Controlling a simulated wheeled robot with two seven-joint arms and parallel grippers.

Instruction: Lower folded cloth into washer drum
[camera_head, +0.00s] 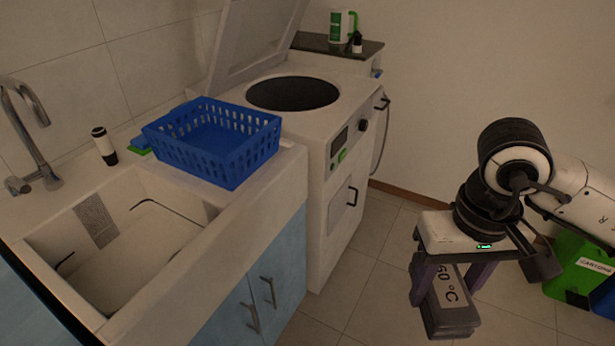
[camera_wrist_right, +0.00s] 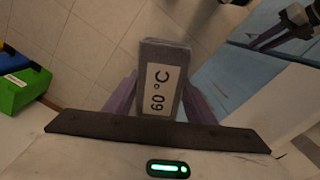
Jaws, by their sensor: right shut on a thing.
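The folded cloth (camera_head: 449,305) is a grey block with a white label reading "60 °C". It hangs between the purple-grey fingers of my right gripper (camera_head: 447,285), which is shut on it. In the right wrist view the cloth (camera_wrist_right: 163,75) sits between the two fingers (camera_wrist_right: 160,100). The cloth is over the floor, right of the washer (camera_head: 330,150) and apart from it. The washer's lid (camera_head: 250,40) is up, and its round dark drum opening (camera_head: 292,93) faces upward. The inside of the drum is too dark to make out.
A blue basket (camera_head: 215,140) stands on the counter between the sink (camera_head: 130,260) and the washer. A shelf (camera_head: 335,45) behind the washer holds a green and white container (camera_head: 342,27) and a small bottle. Green and blue bins (camera_head: 580,268) stand at the right.

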